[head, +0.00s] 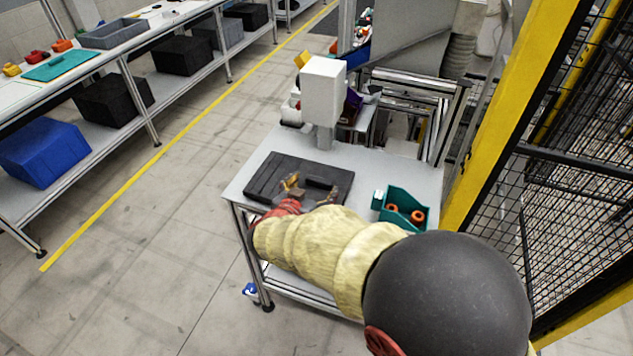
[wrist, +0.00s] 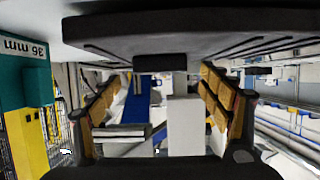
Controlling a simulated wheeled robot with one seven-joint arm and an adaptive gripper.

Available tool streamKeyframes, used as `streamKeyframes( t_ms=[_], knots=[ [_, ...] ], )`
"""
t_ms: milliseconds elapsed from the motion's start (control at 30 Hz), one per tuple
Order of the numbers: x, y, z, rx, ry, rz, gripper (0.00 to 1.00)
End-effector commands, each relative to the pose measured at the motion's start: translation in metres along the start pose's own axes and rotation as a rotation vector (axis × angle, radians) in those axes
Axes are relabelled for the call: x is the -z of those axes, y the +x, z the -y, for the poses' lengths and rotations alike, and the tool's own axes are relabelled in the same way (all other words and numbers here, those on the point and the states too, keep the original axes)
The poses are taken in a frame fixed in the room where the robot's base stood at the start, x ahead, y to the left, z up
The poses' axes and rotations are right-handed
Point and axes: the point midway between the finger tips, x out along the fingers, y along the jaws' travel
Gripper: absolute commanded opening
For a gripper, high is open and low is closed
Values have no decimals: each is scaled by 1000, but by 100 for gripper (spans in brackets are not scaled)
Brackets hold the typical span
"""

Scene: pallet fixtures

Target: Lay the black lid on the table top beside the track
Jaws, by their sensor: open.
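The black lid (head: 268,180) is a flat dark slab lying on the grey table top (head: 385,160), in the head view. My gripper (head: 292,184) is over it, with its arm reaching in from the lower right. In the wrist view, which looks upside down, the lid (wrist: 190,30) fills the top and its small block handle (wrist: 160,62) shows near the fingertips. My gripper (wrist: 164,76) is open, with one yellow-padded finger on each side. I cannot tell whether the fingers touch the handle. My gripper hides part of the lid in the head view.
A teal bin (head: 404,208) with orange rings stands right of the lid. A white box-shaped post (head: 323,95) rises behind it. A metal rail frame (head: 410,80) is at the back. A yellow post (head: 510,110) and mesh fence are at right. The table strip beyond the lid is bare.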

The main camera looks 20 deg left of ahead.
Motion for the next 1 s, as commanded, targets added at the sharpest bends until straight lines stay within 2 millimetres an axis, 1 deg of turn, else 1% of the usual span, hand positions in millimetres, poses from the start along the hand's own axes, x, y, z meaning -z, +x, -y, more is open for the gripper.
streamKeyframes(
  t_ms=[33,200,300,433,600,800,867,933,967,1000],
  knots=[
    [2,-14,2,6,0,-1,78],
    [2,-50,2,5,0,-1,78],
    [1,-67,1,4,0,0,78],
    [2,-83,1,3,1,-1,78],
    [0,-92,0,2,0,0,78],
    [0,-93,0,1,0,0,78],
    [2,-92,-3,-5,0,2,78],
    [9,-89,-16,-32,-4,13,78],
    [14,-87,-27,-53,-8,24,78],
    [21,-84,-46,-89,-15,43,78]
  ],
)
